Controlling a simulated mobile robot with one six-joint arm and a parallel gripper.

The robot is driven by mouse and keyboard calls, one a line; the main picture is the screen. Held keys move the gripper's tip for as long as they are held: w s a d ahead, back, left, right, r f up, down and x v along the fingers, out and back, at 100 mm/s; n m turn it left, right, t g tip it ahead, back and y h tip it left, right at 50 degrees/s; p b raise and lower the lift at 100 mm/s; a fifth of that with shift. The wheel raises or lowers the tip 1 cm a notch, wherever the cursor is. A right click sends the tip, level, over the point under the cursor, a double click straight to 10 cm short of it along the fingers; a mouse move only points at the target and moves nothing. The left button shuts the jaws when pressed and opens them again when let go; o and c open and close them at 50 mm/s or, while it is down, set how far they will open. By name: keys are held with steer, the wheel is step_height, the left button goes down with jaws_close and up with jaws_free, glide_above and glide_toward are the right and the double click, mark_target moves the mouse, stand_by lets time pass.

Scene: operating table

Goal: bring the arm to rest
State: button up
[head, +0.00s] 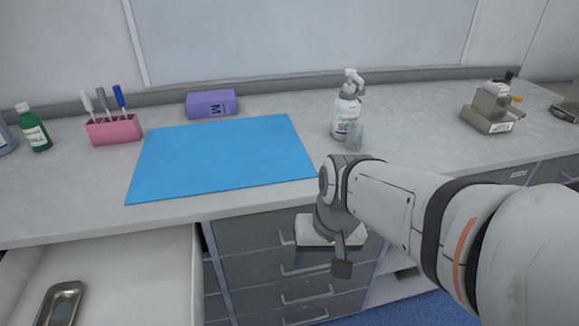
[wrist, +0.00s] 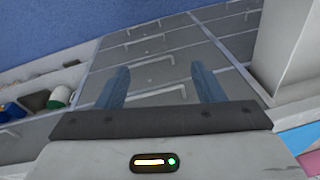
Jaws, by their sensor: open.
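My arm reaches in from the right of the head view, bent in front of the counter. My gripper (head: 299,258) hangs in front of the grey drawer fronts, below the counter edge. In the wrist view my gripper (wrist: 160,88) shows two blue fingers set wide apart with nothing between them. Behind the fingers are grey drawer fronts (wrist: 150,45) with handles. In the head view the fingers are small and partly hidden by the wrist.
A blue mat (head: 225,158) lies bare on the counter. A pump bottle (head: 346,108) and a small clear cup (head: 354,137) stand right of it. An open drawer (head: 130,275) holds a metal tray (head: 60,304).

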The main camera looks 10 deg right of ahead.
steer(key=shift+d+r+n+h, duration=0.25)
steer(key=shift+d+n+h, duration=0.25)
steer(key=shift+d+n, duration=0.3)
steer(key=shift+d+r, duration=0.1)
